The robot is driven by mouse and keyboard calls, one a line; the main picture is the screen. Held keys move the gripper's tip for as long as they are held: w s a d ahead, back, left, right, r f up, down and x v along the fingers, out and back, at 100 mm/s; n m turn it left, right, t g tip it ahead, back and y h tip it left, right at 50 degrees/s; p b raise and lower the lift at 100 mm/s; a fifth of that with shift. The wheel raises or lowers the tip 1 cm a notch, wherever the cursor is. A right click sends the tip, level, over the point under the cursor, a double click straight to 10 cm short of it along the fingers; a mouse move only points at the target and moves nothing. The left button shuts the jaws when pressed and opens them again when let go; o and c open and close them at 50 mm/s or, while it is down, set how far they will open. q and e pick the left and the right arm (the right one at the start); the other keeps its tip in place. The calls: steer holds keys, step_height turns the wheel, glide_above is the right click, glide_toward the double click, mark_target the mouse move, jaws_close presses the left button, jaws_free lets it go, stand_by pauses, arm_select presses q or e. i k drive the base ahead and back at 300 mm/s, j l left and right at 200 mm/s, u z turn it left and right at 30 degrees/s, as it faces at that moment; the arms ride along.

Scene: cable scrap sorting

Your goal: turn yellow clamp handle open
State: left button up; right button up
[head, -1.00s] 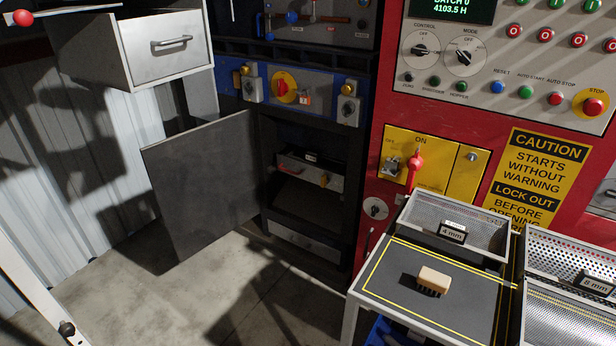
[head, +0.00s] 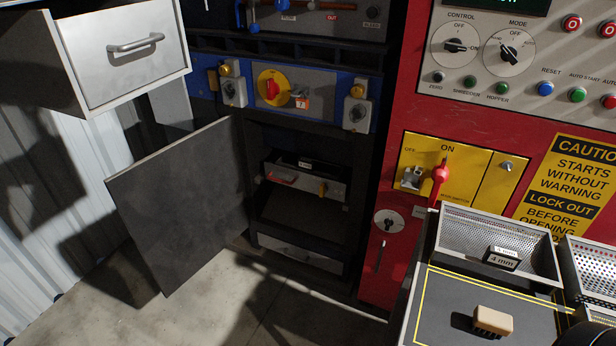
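A small yellow handle (head: 323,188), which looks like the yellow clamp handle, sits on the right front of a grey unit (head: 335,187) inside the dark open cabinet. It appears to point roughly up and down, but it is too small to tell if the clamp is open. A red handle (head: 281,178) lies slantwise on the left front of the same unit. Neither of my grippers shows in the head view. A dark rounded shape at the bottom right corner may be part of my arm.
The grey cabinet door (head: 185,205) stands open to the left. A grey drawer box (head: 120,55) juts out at upper left. At right are the red control panel (head: 450,120) and a table with a brush (head: 493,321) and mesh trays (head: 480,235). Concrete floor before the cabinet is clear.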

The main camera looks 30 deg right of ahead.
mark_target(323, 190)
steer(key=i+z, duration=0.25)
steer(key=i, duration=0.4)
steer(key=i+j+z, duration=0.25)
steer(key=i, duration=0.35)
steer(key=z, duration=0.5)
steer(key=i+j+z, duration=0.1)
steer(key=z, duration=0.35)
steer(key=i+j+z, duration=0.1)
steer(key=z, duration=0.4)
steer(key=i+j+z, duration=0.1)
steer(key=z, duration=0.3)
steer(key=j+z, duration=0.45)
steer(key=l, duration=0.1)
